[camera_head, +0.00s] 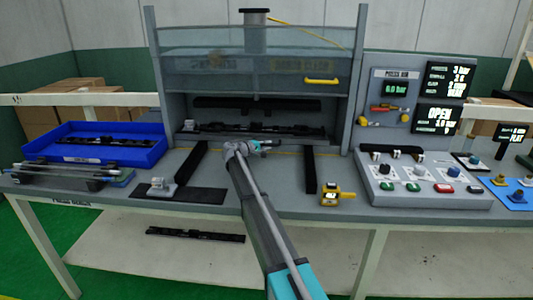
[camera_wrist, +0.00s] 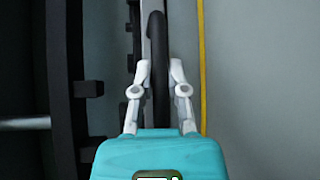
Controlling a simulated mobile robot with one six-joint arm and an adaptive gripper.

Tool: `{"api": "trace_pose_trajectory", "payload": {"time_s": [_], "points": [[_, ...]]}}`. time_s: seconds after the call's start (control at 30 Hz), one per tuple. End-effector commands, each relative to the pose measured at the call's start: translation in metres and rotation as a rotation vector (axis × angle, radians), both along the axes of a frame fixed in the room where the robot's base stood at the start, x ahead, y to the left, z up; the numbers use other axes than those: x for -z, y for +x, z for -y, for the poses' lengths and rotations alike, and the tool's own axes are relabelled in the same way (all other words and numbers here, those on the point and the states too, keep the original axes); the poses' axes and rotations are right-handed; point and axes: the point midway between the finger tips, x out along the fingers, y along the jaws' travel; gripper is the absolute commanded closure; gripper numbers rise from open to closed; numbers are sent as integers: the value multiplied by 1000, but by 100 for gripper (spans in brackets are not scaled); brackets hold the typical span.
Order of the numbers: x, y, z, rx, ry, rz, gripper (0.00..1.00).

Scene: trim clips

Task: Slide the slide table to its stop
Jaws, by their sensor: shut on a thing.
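The slide table (camera_head: 215,138) sits low inside the press opening in the head view, with a long black part (camera_head: 300,130) lying across it. My gripper (camera_head: 268,143) is at the front edge of the slide table. In the wrist view, my gripper (camera_wrist: 162,68) has its two white fingers on either side of a dark rounded bar (camera_wrist: 157,45), which looks like the table's handle, and is shut on it. My arm hides part of the bench in front. Whether the table touches a stop cannot be seen.
Two black rails (camera_head: 191,163) (camera_head: 310,170) run forward on the bench. A raised clear guard with a yellow handle (camera_head: 321,81) hangs above. A blue tray (camera_head: 70,158) is left; a yellow device (camera_head: 338,196) and a control box (camera_head: 425,190) are right. A yellow line (camera_wrist: 201,70) crosses the bench.

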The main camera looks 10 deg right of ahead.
Motion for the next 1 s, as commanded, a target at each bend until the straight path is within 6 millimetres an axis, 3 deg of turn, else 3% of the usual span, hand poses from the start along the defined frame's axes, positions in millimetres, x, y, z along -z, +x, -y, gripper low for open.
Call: {"api": "trace_pose_trajectory", "payload": {"time_s": [0.03,0.17,0.6,0.63,0.8,1.0], "points": [[0,10,1,-4,1,0,100],[0,19,4,-4,1,0,100],[-1,23,6,-5,-2,1,100],[-1,23,6,-5,-2,1,76],[0,22,6,-3,-1,1,46],[0,21,7,-1,0,0,46]]}}
